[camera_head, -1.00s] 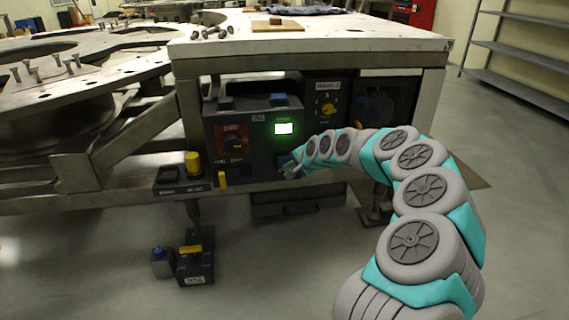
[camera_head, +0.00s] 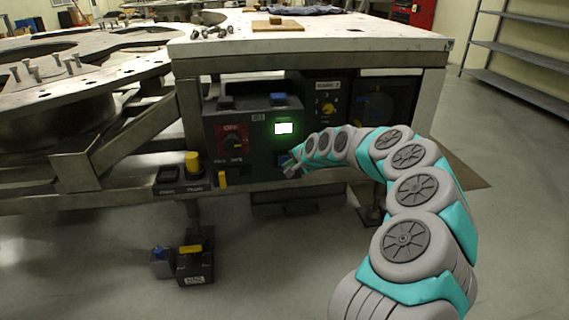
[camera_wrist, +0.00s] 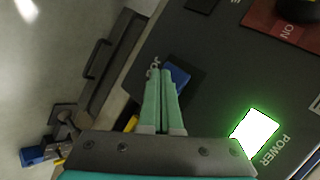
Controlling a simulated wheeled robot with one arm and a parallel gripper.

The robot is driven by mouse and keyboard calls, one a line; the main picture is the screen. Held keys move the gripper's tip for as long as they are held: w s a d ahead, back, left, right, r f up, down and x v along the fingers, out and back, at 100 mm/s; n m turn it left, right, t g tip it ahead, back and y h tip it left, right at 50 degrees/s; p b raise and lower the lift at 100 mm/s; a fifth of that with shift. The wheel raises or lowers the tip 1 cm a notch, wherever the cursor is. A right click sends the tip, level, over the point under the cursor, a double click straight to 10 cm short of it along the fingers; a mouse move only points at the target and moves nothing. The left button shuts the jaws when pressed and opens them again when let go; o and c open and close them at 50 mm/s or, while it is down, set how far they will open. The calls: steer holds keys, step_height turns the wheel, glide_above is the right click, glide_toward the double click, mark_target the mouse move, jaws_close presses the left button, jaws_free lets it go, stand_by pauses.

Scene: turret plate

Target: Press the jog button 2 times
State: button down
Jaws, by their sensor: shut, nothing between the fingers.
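A blue button (camera_head: 283,160) sits low on the dark control panel (camera_head: 262,165), beside my gripper (camera_head: 290,171). In the wrist view, my gripper (camera_wrist: 158,74) is shut and empty, its teal fingers together. Their tips lie just left of the blue button (camera_wrist: 179,75) and partly overlap its edge. I cannot tell whether they touch it. Another blue button (camera_head: 279,99) is on top of the panel.
A lit white window (camera_head: 284,128) and a red switch plate (camera_head: 231,131) are on the panel. A yellow button (camera_head: 192,162) stands at left. The metal tabletop (camera_head: 330,38) overhangs the panel.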

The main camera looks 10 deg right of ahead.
steer(key=shift+w+b, duration=0.3)
steer(key=shift+w, duration=0.35)
stand_by(0.9)
stand_by(0.4)
steer(key=shift+s+p, duration=0.8)
steer(key=shift+s, duration=0.25)
steer(key=shift+s, duration=0.1)
steer(key=shift+s, duration=2.4)
